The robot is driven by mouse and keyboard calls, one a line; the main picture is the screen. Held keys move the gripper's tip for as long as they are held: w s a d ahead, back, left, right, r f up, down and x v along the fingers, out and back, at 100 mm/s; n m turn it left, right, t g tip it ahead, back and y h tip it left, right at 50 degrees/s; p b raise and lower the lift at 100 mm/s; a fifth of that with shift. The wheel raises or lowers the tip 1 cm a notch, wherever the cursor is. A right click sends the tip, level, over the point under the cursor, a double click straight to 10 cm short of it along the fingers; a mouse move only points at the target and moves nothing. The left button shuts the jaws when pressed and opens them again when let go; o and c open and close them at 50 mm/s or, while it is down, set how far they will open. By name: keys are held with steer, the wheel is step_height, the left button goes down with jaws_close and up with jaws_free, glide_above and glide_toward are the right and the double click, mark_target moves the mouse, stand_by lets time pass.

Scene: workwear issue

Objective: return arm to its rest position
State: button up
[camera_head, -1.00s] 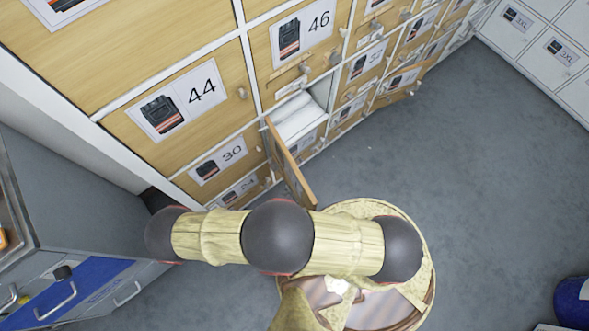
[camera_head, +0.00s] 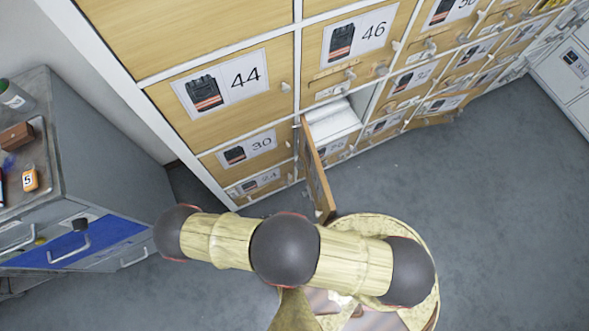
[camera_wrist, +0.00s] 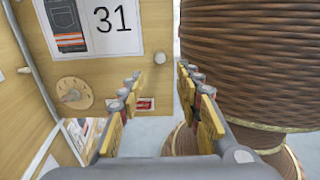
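My arm crosses the lower middle of the head view, above my own round base; its gripper end is out of sight there. In the wrist view my gripper (camera_wrist: 160,95) is open, with its two fingers apart and nothing between them. A brown ribbed column, apparently part of my body, fills the right side close to the right finger.
A wall of numbered wooden lockers (camera_head: 228,82) spans the back. One locker door (camera_head: 317,170) stands open near my arm, with white folded contents (camera_head: 335,122) inside. A grey cabinet (camera_head: 95,150) with a tray (camera_head: 50,170) on top stands left. Grey floor (camera_head: 480,180) is clear at right.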

steer(key=shift+v, duration=0.85)
